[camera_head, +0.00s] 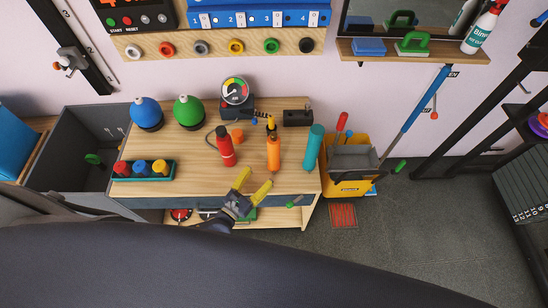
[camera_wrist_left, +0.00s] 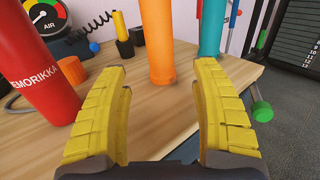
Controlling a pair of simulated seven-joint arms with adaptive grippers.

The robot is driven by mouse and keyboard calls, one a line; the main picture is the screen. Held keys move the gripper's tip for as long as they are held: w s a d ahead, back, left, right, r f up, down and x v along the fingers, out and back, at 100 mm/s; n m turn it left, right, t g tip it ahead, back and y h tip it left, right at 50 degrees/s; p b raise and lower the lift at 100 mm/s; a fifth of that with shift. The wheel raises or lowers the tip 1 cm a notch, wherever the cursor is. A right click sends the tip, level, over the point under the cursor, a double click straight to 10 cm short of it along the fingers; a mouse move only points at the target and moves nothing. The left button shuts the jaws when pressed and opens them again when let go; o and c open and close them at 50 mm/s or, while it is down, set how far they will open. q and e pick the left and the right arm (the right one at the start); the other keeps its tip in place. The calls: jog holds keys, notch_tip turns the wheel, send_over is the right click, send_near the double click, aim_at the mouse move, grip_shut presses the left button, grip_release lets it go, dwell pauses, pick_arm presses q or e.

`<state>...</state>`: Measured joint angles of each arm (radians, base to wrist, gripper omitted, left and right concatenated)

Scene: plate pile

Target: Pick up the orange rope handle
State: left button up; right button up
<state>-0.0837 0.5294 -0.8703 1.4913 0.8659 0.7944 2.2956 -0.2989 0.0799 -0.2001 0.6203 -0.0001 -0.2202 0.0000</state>
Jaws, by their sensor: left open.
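An upright orange cylinder (camera_head: 273,153) stands on the wooden workbench (camera_head: 200,180) near its front right; I take it as the orange rope handle, though no rope is clearly visible on it. In the left wrist view the orange cylinder (camera_wrist_left: 157,40) is straight ahead, its top cut off by the frame. My left gripper (camera_head: 256,177) is open and empty at the bench's front edge, short of the cylinder. Its yellow fingers (camera_wrist_left: 162,85) are spread either side of the cylinder's line in the wrist view, not touching it. My right gripper is not in view.
A red bottle (camera_head: 225,146) stands left of the cylinder and a teal cylinder (camera_head: 314,147) right of it. A small orange knob (camera_head: 238,135) and an air gauge (camera_head: 235,91) are behind. Bare wood lies before the cylinder. A yellow bucket (camera_head: 350,187) stands right of the bench.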

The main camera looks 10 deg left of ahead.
aim_at(270, 163)
pick_arm(q)
jog(key=shift+x, duration=5)
jog(key=shift+o, duration=0.2)
jog(key=shift+r, duration=0.1)
grip_shut()
